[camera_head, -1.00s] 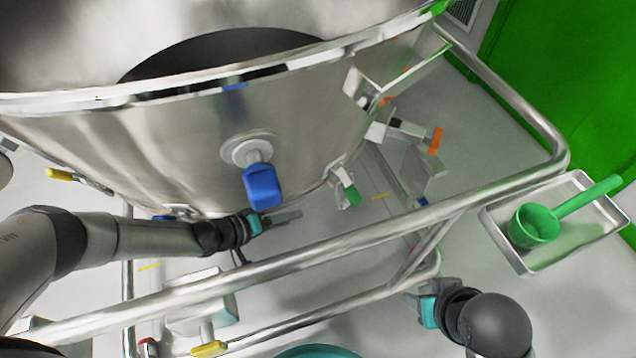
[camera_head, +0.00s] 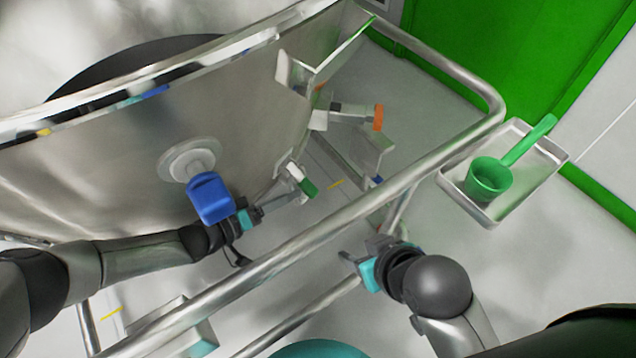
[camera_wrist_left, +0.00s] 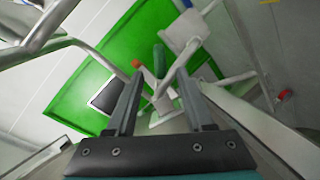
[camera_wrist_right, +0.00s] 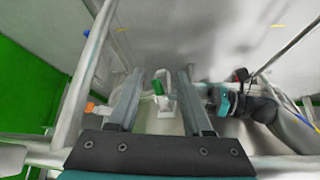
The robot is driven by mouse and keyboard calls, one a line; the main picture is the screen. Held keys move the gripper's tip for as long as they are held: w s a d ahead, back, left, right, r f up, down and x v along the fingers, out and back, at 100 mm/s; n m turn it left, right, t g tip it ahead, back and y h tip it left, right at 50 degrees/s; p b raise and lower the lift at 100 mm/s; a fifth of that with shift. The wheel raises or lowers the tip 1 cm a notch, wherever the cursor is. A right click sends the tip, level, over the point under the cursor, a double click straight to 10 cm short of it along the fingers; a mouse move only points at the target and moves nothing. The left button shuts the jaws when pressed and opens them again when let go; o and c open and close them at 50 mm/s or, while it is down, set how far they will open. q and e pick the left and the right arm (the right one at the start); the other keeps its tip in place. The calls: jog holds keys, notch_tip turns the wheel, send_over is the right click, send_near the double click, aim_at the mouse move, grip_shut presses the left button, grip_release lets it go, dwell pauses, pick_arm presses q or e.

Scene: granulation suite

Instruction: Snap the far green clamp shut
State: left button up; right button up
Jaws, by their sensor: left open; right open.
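The green-tipped clamp (camera_head: 308,187) sticks out from a white bracket low on the steel vessel's wall (camera_head: 110,160). My left gripper (camera_head: 282,202) is open below the blue handle, its fingers pointing right towards the clamp and just short of it. In the left wrist view the green handle (camera_wrist_left: 159,57) shows beyond and between the fingertips. My right gripper (camera_head: 348,262) is open and empty by the lower rail. In the right wrist view the clamp's green part (camera_wrist_right: 158,88) appears between the fingers, farther off. Whether the clamp's lever is open or closed is hard to tell.
A steel rail (camera_head: 330,219) crosses between the vessel and my right arm. A blue handle (camera_head: 210,198) juts from the vessel above my left wrist. An orange-tipped clamp (camera_head: 378,118) is beyond the green one. A tray (camera_head: 475,212) holding a green scoop (camera_head: 488,178) is at right.

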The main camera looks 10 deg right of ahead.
aim_at(313, 185)
pick_arm(q)
jog(key=shift+b+x, duration=0.4)
jog(key=shift+x, duration=0.65)
jog(key=shift+b+x, duration=0.4)
jog(key=shift+x, duration=0.45)
jog(key=shift+b+x, duration=0.7)
jog(key=shift+x, duration=0.55)
jog(key=shift+b+x, duration=0.55)
jog(key=shift+x, duration=0.4)
jog(key=shift+b+x, duration=0.5)
jog(key=shift+x, duration=0.4)
pick_arm(e)
jog(key=shift+w+a+r+m+t+y, duration=0.1)
jog(key=shift+w+a+r+t+y, duration=0.4)
jog(key=shift+a+t, duration=1)
jog(key=shift+w+a+r+m+t+y, duration=0.1)
jog(key=shift+w+a+r+t+y, duration=0.3)
jog(key=shift+a+t+y, duration=0.85)
jog(key=shift+w+a+r+m+t+y, duration=0.15)
jog(key=shift+a+r+t+y, duration=0.5)
jog(key=shift+a+t, duration=1.05)
pick_arm(q)
jog(key=shift+f, duration=0.1)
pick_arm(e)
jog(key=shift+d+r, duration=0.1)
jog(key=shift+d, duration=0.05)
pick_arm(q)
grip_shut()
